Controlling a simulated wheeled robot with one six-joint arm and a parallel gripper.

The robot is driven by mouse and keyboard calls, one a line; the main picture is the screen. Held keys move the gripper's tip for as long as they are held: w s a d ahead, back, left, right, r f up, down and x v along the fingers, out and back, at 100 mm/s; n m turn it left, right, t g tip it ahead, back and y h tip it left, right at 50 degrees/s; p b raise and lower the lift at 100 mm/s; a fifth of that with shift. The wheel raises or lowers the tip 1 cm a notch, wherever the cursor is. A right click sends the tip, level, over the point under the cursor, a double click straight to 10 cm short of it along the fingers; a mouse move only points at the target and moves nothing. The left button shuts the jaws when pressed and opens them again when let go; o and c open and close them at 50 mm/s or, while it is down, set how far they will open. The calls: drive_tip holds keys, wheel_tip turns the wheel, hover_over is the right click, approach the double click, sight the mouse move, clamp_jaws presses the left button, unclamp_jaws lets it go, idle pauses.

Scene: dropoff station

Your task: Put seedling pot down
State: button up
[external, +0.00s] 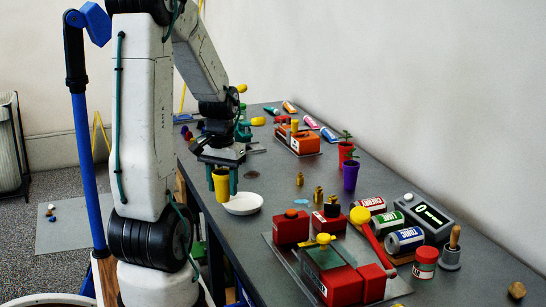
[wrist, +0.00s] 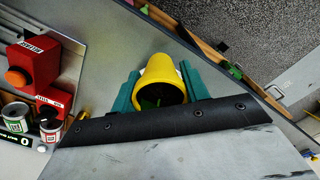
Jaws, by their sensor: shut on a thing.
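My gripper (external: 221,181) points down, its green fingers shut on a yellow seedling pot (external: 221,188). The pot is upright near the table's left edge. In the wrist view the fingers (wrist: 160,90) flank the yellow pot (wrist: 185,73), and a bit of green shows inside its dark mouth. A white saucer (external: 243,206) lies on the table just right of the pot in the external view. In the wrist view, a white patch shows past the pot's rim; most of what is under the pot is hidden. I cannot tell whether the pot touches anything below.
A red pot (external: 346,150) and a purple pot (external: 351,177) with seedlings stand towards the wall. Red boxes (external: 291,227), brass weights (external: 318,195), cans (external: 404,240) and a scale (external: 425,215) crowd the near right. The table's left edge is close to my gripper.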

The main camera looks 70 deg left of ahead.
drive_tip(key=w+a, duration=0.1)
drive_tip(key=w, duration=0.1)
drive_tip(key=w+a, duration=0.1)
drive_tip(key=w, duration=0.1)
drive_tip(key=w+a, duration=0.1)
drive_tip(key=w, duration=0.1)
drive_tip(key=shift+w+a+f, duration=0.25)
drive_tip(key=shift+a+f, duration=0.05)
drive_tip(key=shift+f, duration=0.05)
drive_tip(key=shift+s+f, duration=0.1)
drive_tip(key=shift+f, duration=1.65)
drive_tip(key=shift+f, duration=0.15)
drive_tip(key=o, duration=1)
wheel_tip(320, 180, up, 12)
drive_tip(key=shift+r, duration=0.2)
